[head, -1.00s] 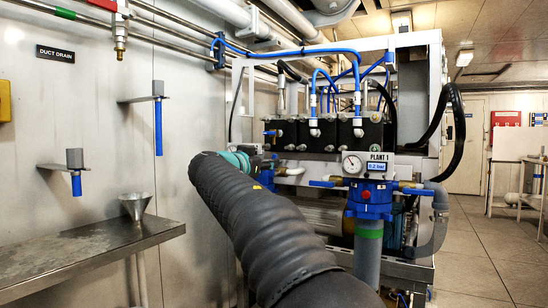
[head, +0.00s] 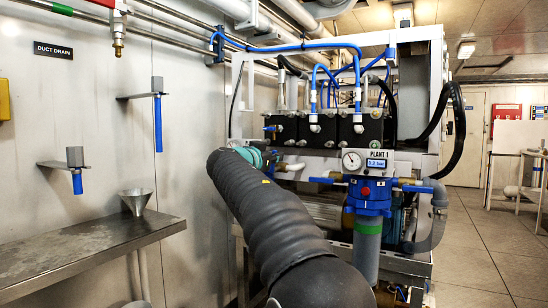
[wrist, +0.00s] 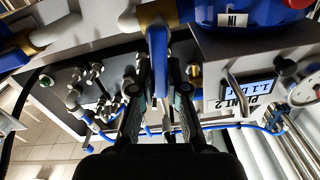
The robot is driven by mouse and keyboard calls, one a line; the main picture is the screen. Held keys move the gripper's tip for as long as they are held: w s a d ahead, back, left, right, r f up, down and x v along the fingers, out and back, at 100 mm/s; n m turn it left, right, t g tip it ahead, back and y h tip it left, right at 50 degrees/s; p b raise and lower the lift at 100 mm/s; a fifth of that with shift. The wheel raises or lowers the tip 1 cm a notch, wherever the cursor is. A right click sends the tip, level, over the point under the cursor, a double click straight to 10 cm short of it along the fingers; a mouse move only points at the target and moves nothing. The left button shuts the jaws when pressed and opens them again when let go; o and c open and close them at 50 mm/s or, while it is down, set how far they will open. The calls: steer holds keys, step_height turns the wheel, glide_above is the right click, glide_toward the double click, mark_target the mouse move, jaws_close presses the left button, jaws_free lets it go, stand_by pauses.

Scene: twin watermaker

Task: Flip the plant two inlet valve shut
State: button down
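In the wrist view the plant two panel shows upside down, with its display (wrist: 245,92) reading about 1.1 bar. A blue valve lever (wrist: 158,45) stands beside the upturned IN label (wrist: 232,19). It points down the picture, seemingly across the brass pipe (wrist: 190,12) behind it. My gripper (wrist: 160,85) has its two dark fingers apart, one on each side of the lever. I see no clear contact with it.
Plant 1 (head: 377,164) stands close on the right of my arm, with its own blue levers and a gauge. A steel bench (head: 85,250) with a funnel (head: 136,200) lies along the left wall. The floor at right (head: 480,240) is clear.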

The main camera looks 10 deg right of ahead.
steer(key=shift+w+a+n+b, duration=0.15)
steer(key=shift+a+n+b, duration=0.1)
steer(key=shift+n, duration=0.35)
steer(key=shift+w+a+n+b, duration=0.1)
steer(key=shift+w+n+b, duration=0.1)
steer(key=shift+n, duration=0.4)
steer(key=shift+r, duration=0.1)
steer(key=c, duration=1.2)
jaws_free()
steer(key=shift+o, duration=0.2)
